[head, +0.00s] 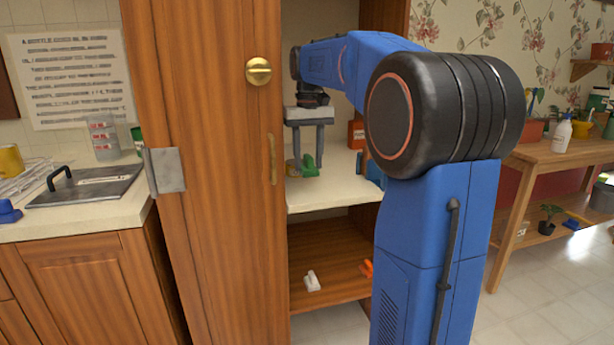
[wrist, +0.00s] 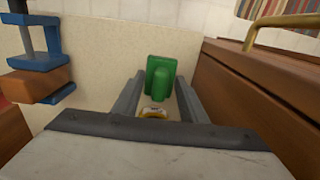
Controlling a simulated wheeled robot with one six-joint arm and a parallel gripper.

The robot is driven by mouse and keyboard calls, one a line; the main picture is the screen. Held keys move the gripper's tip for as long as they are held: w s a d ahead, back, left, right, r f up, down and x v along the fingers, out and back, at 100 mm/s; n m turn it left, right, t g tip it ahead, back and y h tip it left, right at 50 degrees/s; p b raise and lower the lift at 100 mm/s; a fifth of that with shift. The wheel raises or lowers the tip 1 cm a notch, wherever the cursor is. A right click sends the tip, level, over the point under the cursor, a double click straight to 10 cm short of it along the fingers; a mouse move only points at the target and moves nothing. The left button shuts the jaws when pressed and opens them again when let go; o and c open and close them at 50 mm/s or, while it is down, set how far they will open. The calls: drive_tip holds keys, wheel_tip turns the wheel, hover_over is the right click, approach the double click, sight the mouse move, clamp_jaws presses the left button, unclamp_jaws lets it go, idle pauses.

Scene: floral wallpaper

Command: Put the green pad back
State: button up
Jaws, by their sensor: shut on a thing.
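The green pad (head: 309,163) is a small block with a raised grip on a flat base. It is between the finger ends of my gripper (head: 308,150), inside the open tall wooden cupboard, over the pale shelf (head: 325,190). In the wrist view the green pad (wrist: 161,78) shows at the far end of the two grey fingers (wrist: 160,92), which are shut on it. I cannot tell whether the pad touches the shelf. A small yellow-and-white thing (wrist: 153,112) shows nearer the wrist, partly hidden by the gripper body.
A blue clamp (wrist: 38,50) with an orange-brown block stands on the shelf's left in the wrist view. The wooden door (head: 215,150) is close to my gripper. The lower shelf (head: 335,255) holds a white piece (head: 312,281) and an orange piece (head: 366,267).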

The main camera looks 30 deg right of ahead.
sight(307, 175)
drive_tip(key=shift+w+a+f, duration=0.1)
drive_tip(key=shift+a+f, duration=0.05)
drive_tip(key=shift+f, duration=2.4)
drive_tip(key=shift+f, duration=0.15)
drive_tip(key=o, duration=0.9)
wheel_tip(307, 175, up, 12)
drive_tip(key=shift+r, duration=0.2)
